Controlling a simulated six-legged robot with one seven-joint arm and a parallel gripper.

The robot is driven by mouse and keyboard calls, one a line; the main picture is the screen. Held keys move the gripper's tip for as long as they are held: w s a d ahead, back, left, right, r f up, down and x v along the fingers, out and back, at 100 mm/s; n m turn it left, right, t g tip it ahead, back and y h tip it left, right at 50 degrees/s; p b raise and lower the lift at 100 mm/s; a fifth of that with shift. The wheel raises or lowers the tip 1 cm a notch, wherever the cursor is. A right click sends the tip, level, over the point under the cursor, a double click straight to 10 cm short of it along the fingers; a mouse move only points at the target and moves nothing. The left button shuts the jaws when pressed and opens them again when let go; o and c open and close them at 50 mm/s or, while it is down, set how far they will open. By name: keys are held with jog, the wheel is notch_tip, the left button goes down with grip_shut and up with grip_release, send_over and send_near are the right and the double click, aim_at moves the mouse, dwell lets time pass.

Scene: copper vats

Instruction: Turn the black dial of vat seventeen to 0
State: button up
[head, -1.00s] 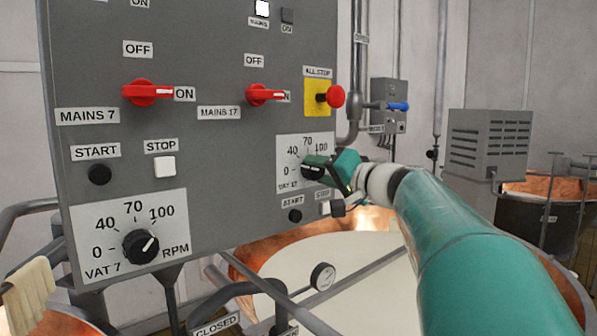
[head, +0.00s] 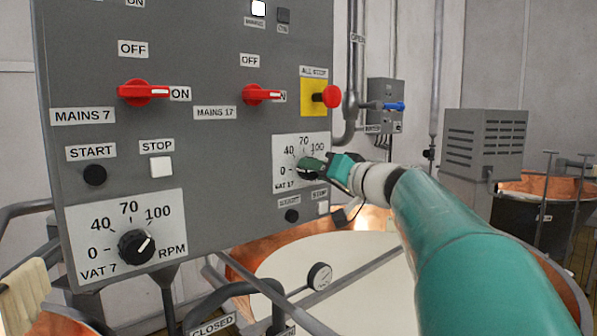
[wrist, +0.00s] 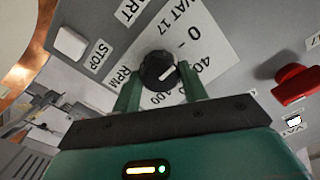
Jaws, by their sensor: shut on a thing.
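The black dial of vat 17 (head: 306,172) is on the white VAT 17 scale plate (head: 285,153), low on the right side of the grey panel. My gripper (head: 313,168) reaches it from the right and partly hides it. In the wrist view the dial (wrist: 157,67) sits between the two fingers of my gripper (wrist: 161,80), which is shut on it. Its white mark points roughly toward the 40 side of the scale. The 70 is hidden behind a finger in the wrist view.
Below the dial are a black START button (head: 291,215) and a white STOP button (head: 322,208). Above are the red MAINS 17 switch (head: 262,94) and the red ALL STOP knob (head: 330,96). The similar VAT 7 dial (head: 136,246) is at lower left.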

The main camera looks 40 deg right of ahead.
jog(key=o, duration=1)
jog(key=shift+s, duration=0.1)
jog(key=s, duration=1.3)
jog(key=shift+s+d, duration=0.2)
jog(key=shift+s, duration=0.15)
